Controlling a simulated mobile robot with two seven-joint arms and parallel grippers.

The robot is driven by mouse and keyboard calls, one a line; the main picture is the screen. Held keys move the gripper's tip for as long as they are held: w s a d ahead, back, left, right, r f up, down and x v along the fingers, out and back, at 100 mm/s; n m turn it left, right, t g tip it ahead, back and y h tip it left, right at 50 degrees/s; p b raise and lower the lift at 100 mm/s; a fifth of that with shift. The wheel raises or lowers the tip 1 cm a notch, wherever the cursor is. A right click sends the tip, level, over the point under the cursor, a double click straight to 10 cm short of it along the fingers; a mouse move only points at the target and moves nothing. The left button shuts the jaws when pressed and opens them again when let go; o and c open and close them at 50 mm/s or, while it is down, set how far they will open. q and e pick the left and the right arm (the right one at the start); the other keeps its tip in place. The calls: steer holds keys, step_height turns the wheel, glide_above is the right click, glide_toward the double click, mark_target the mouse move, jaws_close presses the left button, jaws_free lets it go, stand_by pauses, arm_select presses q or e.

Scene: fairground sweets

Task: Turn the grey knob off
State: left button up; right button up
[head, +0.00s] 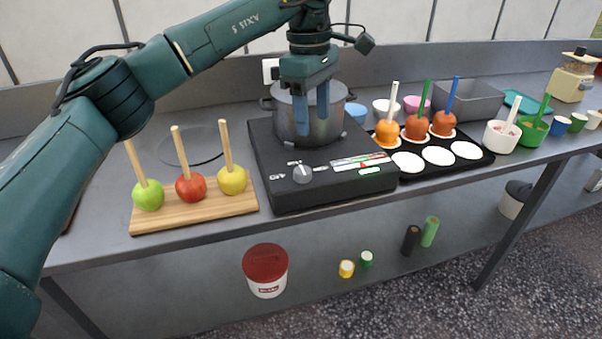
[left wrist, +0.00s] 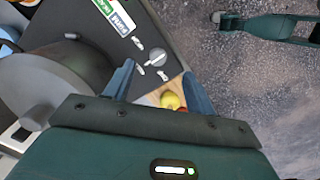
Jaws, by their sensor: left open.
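The grey knob (head: 302,173) sits on the front left of the black hot plate (head: 270,165), with white marks around it. It also shows in the left wrist view (left wrist: 156,58), just beyond and between my fingertips. Which mark it points at is too small to tell. My left gripper (head: 311,118) is open and empty, fingers pointing down. In the head view it appears in front of the steel pot (head: 335,112), above and behind the knob, apart from it. My right gripper does not clearly show.
A wooden board (head: 215,208) with three apples on sticks lies left of the hot plate. A black tray (head: 440,155) with coated apples stands right of it. Bowls and cups stand farther right. A red-lidded tub (head: 266,262) is on the lower shelf.

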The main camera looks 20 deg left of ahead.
mark_target(303, 170)
arm_select(q)
steer(key=shift+y, duration=0.4)
steer(key=f, duration=0.4)
steer(key=a+f, duration=0.1)
steer(key=f, duration=0.2)
steer(key=a+f, duration=0.1)
steer(key=f, duration=0.3)
steer(key=shift+w+f, duration=0.1)
steer(key=shift+f, duration=0.25)
steer(key=shift+c, duration=0.3)
steer(key=c, duration=0.9)
